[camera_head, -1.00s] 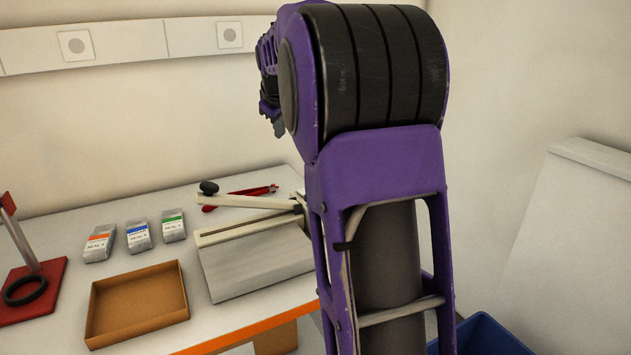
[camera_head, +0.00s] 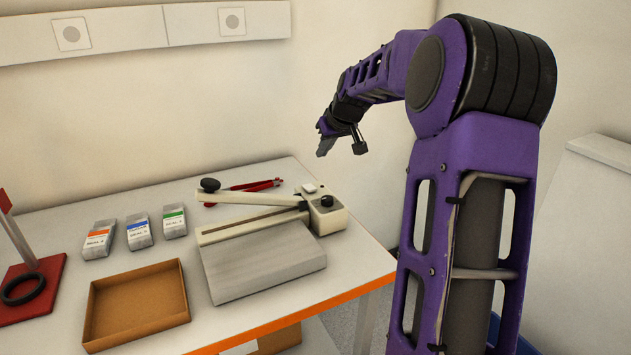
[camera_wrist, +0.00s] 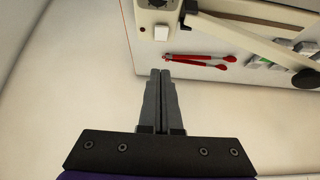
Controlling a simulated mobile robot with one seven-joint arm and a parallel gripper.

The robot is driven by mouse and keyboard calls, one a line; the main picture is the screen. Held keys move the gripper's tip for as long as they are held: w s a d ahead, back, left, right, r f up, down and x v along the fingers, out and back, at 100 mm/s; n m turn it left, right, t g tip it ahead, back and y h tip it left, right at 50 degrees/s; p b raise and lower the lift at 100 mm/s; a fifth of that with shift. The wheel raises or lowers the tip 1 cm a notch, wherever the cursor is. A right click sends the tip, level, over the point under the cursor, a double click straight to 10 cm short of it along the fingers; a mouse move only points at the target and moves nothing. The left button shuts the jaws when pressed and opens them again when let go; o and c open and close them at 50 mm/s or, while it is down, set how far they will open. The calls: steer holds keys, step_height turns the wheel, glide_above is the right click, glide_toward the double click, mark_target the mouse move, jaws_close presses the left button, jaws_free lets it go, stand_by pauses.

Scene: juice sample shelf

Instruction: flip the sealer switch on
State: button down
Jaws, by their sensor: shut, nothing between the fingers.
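The sealer (camera_head: 265,222) stands on the table, a cream device with a long arm raised at an angle and a black knob at its far end. A white switch (camera_head: 312,189) sits on top of its right-hand housing; in the wrist view a white switch (camera_wrist: 161,33) shows on the housing at the top. My gripper (camera_head: 325,148) is in the air above and behind the sealer's right end. In the wrist view my gripper (camera_wrist: 162,73) has its two fingers together, with nothing between them, below the switch in the picture and apart from it.
Red tongs (camera_head: 243,190) lie behind the sealer. Several labelled packets (camera_head: 138,235) and an open cardboard tray (camera_head: 137,303) are to its left. A red-based stand (camera_head: 30,295) is at far left. A wall stands close behind the table.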

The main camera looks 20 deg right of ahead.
glide_above(312, 188)
steer(key=s, duration=0.1)
step_height(312, 188, down, 8)
steer(key=shift+s+a+r, duration=0.1)
steer(key=shift+s, duration=0.05)
step_height(312, 188, down, 2)
steer(key=shift+f, duration=0.25)
steer(key=shift+s+f, duration=0.2)
steer(key=shift+f, duration=0.65)
steer(key=f+b, duration=0.1)
steer(key=b, duration=0.1)
steer(key=shift+s+f+t+b, duration=0.15)
steer(key=shift+t+b, duration=0.15)
steer(key=shift+b, duration=0.4)
steer(key=shift+r+p, duration=0.3)
steer(key=shift+r, duration=0.15)
